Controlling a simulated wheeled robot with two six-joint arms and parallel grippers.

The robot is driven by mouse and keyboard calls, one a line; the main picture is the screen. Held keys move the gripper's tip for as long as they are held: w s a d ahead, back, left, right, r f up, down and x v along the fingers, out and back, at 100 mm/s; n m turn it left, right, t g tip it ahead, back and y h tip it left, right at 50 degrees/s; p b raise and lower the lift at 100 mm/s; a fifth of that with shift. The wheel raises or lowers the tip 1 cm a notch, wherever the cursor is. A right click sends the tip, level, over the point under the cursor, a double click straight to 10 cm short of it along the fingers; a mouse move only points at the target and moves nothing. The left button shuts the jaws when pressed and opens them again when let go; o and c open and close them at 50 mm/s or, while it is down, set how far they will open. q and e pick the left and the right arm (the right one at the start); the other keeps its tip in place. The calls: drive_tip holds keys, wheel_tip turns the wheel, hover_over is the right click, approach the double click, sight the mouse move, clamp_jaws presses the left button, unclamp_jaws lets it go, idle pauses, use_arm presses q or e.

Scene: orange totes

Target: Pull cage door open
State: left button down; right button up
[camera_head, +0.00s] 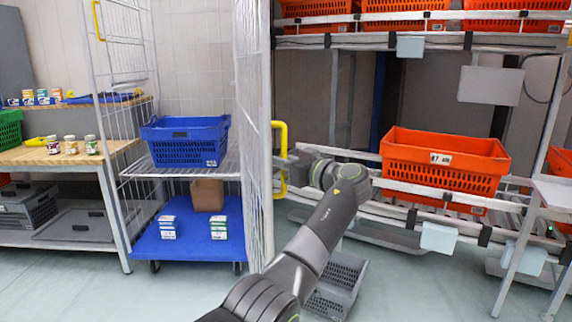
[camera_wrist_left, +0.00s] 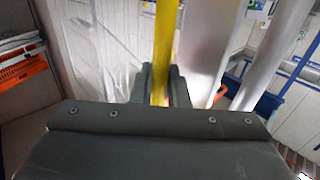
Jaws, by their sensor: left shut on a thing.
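The cage (camera_head: 125,110) is a white wire roll cage with a blue base, left of centre in the head view. Its door (camera_head: 254,130) is a white mesh panel seen nearly edge-on, standing out toward me. A yellow handle (camera_head: 280,133) is on the door's edge. My left gripper (camera_head: 284,160) is shut on the handle, with my arm reaching up from below. In the left wrist view the yellow handle (camera_wrist_left: 164,50) runs upright between the two dark fingers (camera_wrist_left: 158,86). My right gripper is not in view.
Inside the cage are a blue crate (camera_head: 186,142), a cardboard box (camera_head: 207,195) and small cartons (camera_head: 168,227). A rack with orange totes (camera_head: 443,160) stands right of the door. A grey crate (camera_head: 338,284) is low beside my arm. A workbench (camera_head: 62,157) stands left.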

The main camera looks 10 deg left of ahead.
use_arm(q)
drive_tip(key=shift+w+r, duration=0.15)
drive_tip(key=shift+r, duration=0.05)
drive_tip(key=c, duration=1.8)
unclamp_jaws()
drive_tip(key=o, duration=0.3)
drive_tip(key=shift+f, duration=0.15)
drive_tip(key=shift+d, duration=0.1)
